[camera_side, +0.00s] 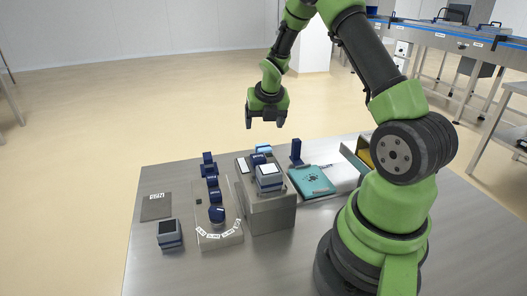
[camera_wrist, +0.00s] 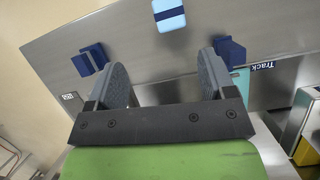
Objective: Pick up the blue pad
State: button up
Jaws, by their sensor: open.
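A light blue pad (camera_side: 264,149) sits at the back of the steel table, behind the grey box. In the wrist view the pad (camera_wrist: 169,9) shows at the top edge, partly cut off, with a dark blue band across it. My gripper (camera_side: 266,122) is open and empty, pointing down, above the back of the table and apart from the pad. In the wrist view the two fingers of my gripper (camera_wrist: 163,68) stand apart, with only bare table seen between them.
The grey box (camera_side: 270,217) carries a grey-and-white block (camera_side: 269,178). A plate with several dark blue knobs (camera_side: 217,214) lies to its left. A dark blue upright piece (camera_side: 296,152) and a teal tray (camera_side: 311,181) are to the right. A small dark-topped block (camera_side: 169,233) stands front left.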

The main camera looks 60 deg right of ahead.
jog(key=n, duration=0.1)
send_over(264, 147)
jog(key=s+a, duration=0.2)
jog(key=f, duration=0.5)
jog(key=shift+w+a+f, duration=0.15)
jog(key=shift+w+f, duration=0.1)
jog(key=shift+f, duration=0.05)
jog(key=shift+d+x, duration=0.15)
jog(key=shift+x, duration=1.3)
jog(key=shift+d+x, duration=0.15)
jog(key=shift+x, duration=1.3)
jog(key=shift+s+r, duration=0.1)
jog(key=c, duration=1)
notch_tip(264, 147, up, 10)
jog(key=o, duration=0.3)
jog(key=shift+a, duration=0.1)
jog(key=shift+c, duration=1.2)
